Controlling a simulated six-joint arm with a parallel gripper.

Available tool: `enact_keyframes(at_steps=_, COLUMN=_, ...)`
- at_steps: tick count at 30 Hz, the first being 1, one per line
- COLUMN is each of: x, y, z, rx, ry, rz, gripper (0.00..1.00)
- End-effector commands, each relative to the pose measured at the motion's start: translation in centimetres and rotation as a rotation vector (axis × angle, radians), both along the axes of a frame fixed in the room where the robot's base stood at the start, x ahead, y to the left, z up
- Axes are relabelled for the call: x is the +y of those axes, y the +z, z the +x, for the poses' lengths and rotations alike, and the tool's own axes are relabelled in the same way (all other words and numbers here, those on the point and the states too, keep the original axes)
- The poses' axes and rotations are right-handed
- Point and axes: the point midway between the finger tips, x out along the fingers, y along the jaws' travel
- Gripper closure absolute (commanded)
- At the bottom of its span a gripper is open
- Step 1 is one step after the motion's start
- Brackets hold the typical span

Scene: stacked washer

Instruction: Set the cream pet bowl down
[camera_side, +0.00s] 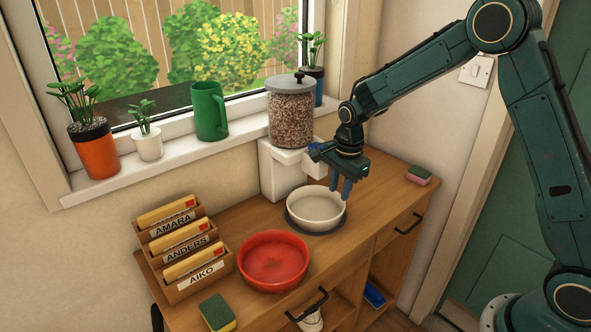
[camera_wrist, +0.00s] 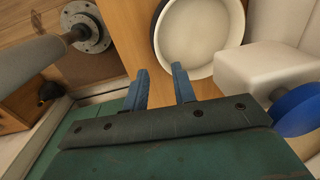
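The cream pet bowl (camera_side: 316,207) sits upright and looks empty on a dark round mat (camera_side: 297,229) on the wooden cabinet top. In the wrist view the bowl (camera_wrist: 200,38) is at the top, with a dark edge of the mat (camera_wrist: 155,25) at its left. My gripper (camera_side: 341,188) is just above the bowl's back right rim in the side view. Its two blue fingers are spread with nothing between them, as the wrist view of my gripper (camera_wrist: 160,78) also shows. I cannot tell whether a fingertip touches the rim.
A white dispenser with a jar of kibble (camera_side: 291,118) stands right behind the bowl. A red bowl (camera_side: 273,262) is close at the front left. Letter trays (camera_side: 188,250), a green-yellow sponge (camera_side: 217,312) and a pink sponge (camera_side: 419,175) are also on the cabinet.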

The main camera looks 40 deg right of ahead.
Motion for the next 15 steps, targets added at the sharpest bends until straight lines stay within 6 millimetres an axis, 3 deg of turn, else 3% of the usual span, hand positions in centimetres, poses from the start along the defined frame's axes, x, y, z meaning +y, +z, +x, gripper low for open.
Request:
enact_keyframes(at_steps=6, x=0.0, y=1.7, z=-0.2, rx=0.0, ry=0.0, rz=0.0, gripper=0.73)
enact_keyframes(at_steps=15, x=0.0, y=1.9, z=-0.2, rx=0.0, ry=0.0, rz=0.0, gripper=0.73)
